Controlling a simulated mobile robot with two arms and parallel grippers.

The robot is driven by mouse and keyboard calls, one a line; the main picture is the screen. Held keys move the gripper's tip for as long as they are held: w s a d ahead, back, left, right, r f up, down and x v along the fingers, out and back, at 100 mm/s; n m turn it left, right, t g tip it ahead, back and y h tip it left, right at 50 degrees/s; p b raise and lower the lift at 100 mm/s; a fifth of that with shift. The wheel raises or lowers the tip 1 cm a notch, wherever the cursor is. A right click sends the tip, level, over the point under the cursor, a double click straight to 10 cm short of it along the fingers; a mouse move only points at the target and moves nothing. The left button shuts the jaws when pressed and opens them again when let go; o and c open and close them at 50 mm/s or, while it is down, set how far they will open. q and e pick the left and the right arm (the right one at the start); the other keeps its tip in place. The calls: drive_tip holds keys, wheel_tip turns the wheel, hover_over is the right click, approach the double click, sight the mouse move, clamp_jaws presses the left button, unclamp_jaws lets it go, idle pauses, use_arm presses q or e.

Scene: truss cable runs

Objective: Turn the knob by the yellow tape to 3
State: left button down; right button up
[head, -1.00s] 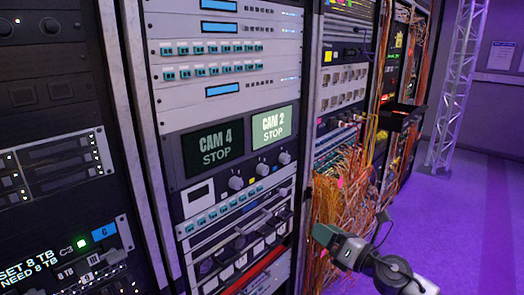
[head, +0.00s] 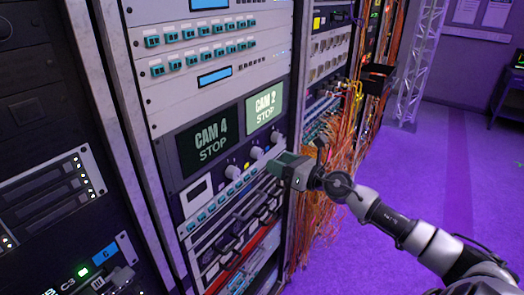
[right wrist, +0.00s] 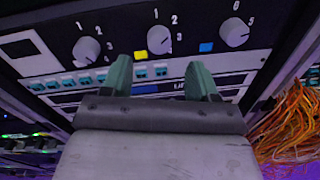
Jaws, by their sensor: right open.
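The panel carries a row of three grey knobs under the CAM screens. The yellow tape (right wrist: 140,56) is stuck at the lower left of the middle knob (right wrist: 159,39), with numbers 1, 2 and 3 around that knob's upper and right side. In the head view the same middle knob (head: 257,153) and yellow tape (head: 247,166) show just left of my right gripper (head: 277,164). The green fingers of this gripper (right wrist: 158,66) are open and empty, spread just below the middle knob in the wrist view. I cannot clearly read the knob's pointer. My left gripper is out of view.
The left knob (right wrist: 87,49) and right knob (right wrist: 235,32) flank it; blue tape (right wrist: 206,47) lies near the right one. A row of teal switches (right wrist: 85,80) runs below. Orange cables (head: 325,200) hang to the right. Open floor (head: 400,180) lies right.

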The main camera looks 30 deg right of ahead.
sight(261, 154)
drive_tip(key=x, duration=0.2)
drive_tip(key=p+x, duration=0.1)
drive_tip(key=x, duration=0.1)
drive_tip(key=shift+w+a+r, duration=0.15)
drive_tip(key=shift+w+r, duration=0.05)
drive_tip(key=shift+w, duration=0.1)
drive_tip(key=shift+p+x, duration=0.3)
drive_tip(key=shift+x, duration=0.5)
drive_tip(key=shift+s+f, duration=0.1)
drive_tip(key=c, duration=0.9)
